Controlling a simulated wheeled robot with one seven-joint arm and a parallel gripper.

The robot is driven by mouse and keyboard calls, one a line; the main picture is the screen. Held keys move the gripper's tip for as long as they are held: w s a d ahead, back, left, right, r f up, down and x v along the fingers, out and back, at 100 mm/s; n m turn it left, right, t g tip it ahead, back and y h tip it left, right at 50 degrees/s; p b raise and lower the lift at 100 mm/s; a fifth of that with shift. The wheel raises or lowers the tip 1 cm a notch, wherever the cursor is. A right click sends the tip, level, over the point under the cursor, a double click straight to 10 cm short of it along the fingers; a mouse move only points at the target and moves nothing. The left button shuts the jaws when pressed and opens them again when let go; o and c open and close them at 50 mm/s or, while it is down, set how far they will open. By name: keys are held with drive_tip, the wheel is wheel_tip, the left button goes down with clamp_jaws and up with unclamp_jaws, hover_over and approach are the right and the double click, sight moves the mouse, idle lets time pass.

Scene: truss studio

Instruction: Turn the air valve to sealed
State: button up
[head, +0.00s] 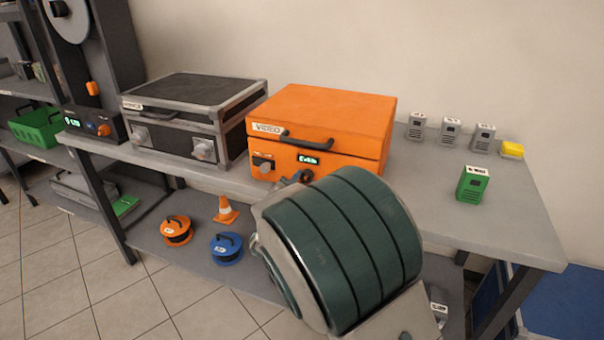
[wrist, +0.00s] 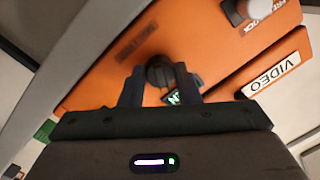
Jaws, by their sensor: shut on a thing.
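The orange case (head: 335,115) marked VIDEO stands on the bench, lid down. In the wrist view, a dark round knob (wrist: 160,70) on its orange front sits between my two fingertips; I take it to be the air valve. My gripper (wrist: 157,80) is shut on this knob. A dark strip with unreadable print (wrist: 137,43) is beside it, and a small green-lit display (wrist: 180,97) is partly hidden by a finger. In the head view, my gripper (head: 298,179) reaches the case's lower front, and my wrist hides the knob. The valve's setting cannot be read.
A grey knob (head: 265,166) is on the case front at left, and a black handle (head: 306,140) is above. A black silver-edged case (head: 190,105) stands close at left. A green box (head: 473,183) and several grey ones stand at right. The bench (head: 515,220) is clear at front right.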

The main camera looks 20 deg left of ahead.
drive_tip(key=n+p, duration=0.4)
drive_tip(key=p, duration=0.1)
drive_tip(key=n+p, duration=0.3)
drive_tip(key=shift+r+g+h, duration=0.3)
drive_tip(key=n+p, duration=0.3)
drive_tip(key=p, duration=0.1)
drive_tip(key=shift+n+h, duration=0.3)
drive_tip(key=shift+n, duration=0.1)
drive_tip(key=shift+f+n+p, duration=0.2)
drive_tip(key=shift+n+p, duration=0.9)
drive_tip(key=o, duration=1)
drive_tip(key=shift+c, duration=0.2)
drive_tip(key=shift+s, duration=0.15)
drive_tip(key=s+a+r, duration=0.1)
drive_tip(key=s, duration=1.2)
drive_tip(key=shift+s+r+b, duration=0.15)
drive_tip(key=shift+s+b, duration=0.15)
drive_tip(key=shift+b, duration=0.05)
